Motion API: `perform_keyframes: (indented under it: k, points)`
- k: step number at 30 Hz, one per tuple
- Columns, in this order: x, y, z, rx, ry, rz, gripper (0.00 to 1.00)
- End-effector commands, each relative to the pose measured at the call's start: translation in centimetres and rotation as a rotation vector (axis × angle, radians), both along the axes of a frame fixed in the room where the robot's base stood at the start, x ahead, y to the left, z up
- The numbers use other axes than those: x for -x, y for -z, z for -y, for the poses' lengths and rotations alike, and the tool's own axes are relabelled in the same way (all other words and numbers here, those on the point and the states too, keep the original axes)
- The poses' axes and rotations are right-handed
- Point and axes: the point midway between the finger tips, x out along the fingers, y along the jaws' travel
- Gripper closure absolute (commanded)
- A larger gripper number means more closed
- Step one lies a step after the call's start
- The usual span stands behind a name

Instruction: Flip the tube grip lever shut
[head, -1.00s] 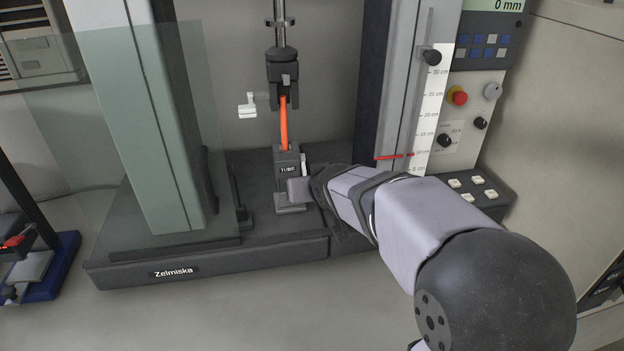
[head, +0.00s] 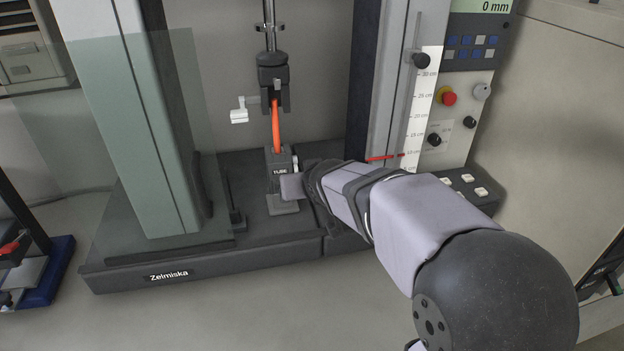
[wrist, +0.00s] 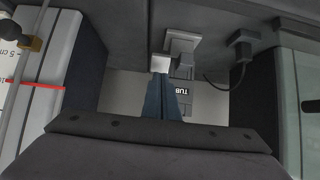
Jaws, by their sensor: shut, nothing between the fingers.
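The tube grip (head: 279,158), a grey block with a TUBE label, stands on the machine's base below an orange sample (head: 276,125). It also shows in the wrist view, with its label (wrist: 196,91) upside down. A small white piece, apparently its lever (head: 295,163), shows at the grip's right side; in the wrist view a white block (wrist: 161,66) lies just beyond my fingertips. My gripper (head: 290,187) is shut and empty, low at the grip's right front. In the wrist view its fingers (wrist: 163,90) overlap the grip's side. I cannot tell whether they touch the lever.
The upper grip (head: 273,78) hangs from a rod above, with a white-ended lever (head: 239,115) sticking out left. A clear shield (head: 130,130) and column stand to the left. A scale column (head: 395,100) and control panel (head: 455,110) stand to the right.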

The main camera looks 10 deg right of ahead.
Motion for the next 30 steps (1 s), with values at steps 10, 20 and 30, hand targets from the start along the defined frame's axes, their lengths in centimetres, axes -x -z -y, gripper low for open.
perform_keyframes:
  k: [10, 20, 30]
  points:
    - [4.1, -3.9, 0.0, -0.001, 0.0, 0.006, 1.0]
    - [8.0, -7.4, 0.0, 0.002, -0.001, -0.001, 1.0]
    - [9.2, -8.3, 0.4, 0.01, 0.011, 0.002, 1.0]
